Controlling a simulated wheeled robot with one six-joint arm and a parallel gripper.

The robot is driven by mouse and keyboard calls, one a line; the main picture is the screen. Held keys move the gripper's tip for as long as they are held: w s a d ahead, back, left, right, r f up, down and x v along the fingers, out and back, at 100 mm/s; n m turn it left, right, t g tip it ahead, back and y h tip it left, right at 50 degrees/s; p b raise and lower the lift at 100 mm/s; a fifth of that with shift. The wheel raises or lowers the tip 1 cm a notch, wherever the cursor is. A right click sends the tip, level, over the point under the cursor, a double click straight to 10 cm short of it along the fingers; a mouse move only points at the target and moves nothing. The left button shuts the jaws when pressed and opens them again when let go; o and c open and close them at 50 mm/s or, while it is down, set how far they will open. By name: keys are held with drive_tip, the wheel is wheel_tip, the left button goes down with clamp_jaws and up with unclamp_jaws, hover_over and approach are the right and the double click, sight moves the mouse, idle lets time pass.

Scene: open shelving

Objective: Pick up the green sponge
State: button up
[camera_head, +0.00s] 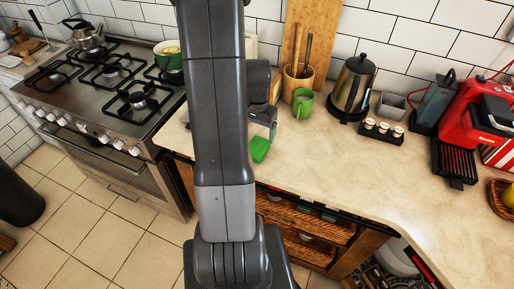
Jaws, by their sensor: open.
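The green sponge (260,149) lies on the beige countertop near its front edge, just right of my arm. My gripper (263,130) is open and points down, right above the sponge or just behind it in the picture. My arm hides part of the gripper and possibly the left side of the sponge. I cannot tell whether the fingers touch the sponge or stand around it.
A green mug (303,104), a wooden utensil holder (296,82) and a kettle (353,84) stand behind and to the right. A stove (105,90) is at left, a red coffee machine (470,115) at right. The counter's middle (370,170) is clear.

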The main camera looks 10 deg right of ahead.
sight(257, 146)
drive_tip(key=f, duration=0.2)
drive_tip(key=s+f+p, duration=0.1)
drive_tip(key=f, duration=0.1)
drive_tip(key=shift+s+a+f, duration=0.1)
drive_tip(key=shift+f, duration=0.75)
drive_tip(key=shift+c, duration=0.2)
drive_tip(key=c, duration=1)
